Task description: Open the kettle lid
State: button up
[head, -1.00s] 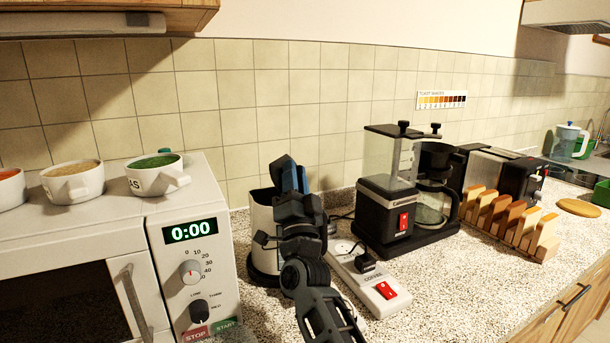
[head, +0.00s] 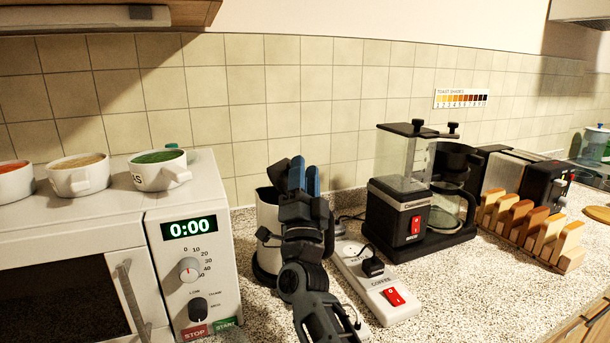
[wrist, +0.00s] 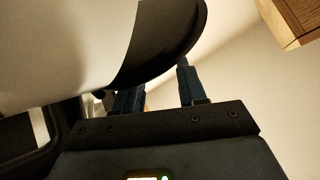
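The kettle (head: 268,226) is a pale cylinder with a black base and a dark top. It stands on the counter right of the microwave, partly hidden behind my arm. My gripper (head: 305,178) is at the right side of its top, with blue fingers pointing up. In the wrist view, a pale body with a black rim (wrist: 185,45), apparently the kettle, fills the upper left close to my gripper (wrist: 158,90). The two fingers are apart with nothing visibly clamped between them. I cannot tell contact with the kettle, or the lid's state.
A microwave (head: 190,245) with several bowls on top stands at the left. A power strip (head: 375,285) with a red switch lies right of my arm. Behind it are a coffee maker (head: 405,205), a toaster (head: 515,175) and a toast rack (head: 530,235). The tiled wall is close behind.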

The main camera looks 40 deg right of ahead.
jog(key=shift+o, duration=0.5)
jog(key=shift+a+f, duration=0.1)
jog(key=s+a+f+p, duration=0.2)
jog(key=s+a+p, duration=0.2)
jog(key=s+a, duration=0.4)
jog(key=s, duration=0.3)
jog(key=shift+a, duration=0.4)
jog(key=shift+s, duration=0.1)
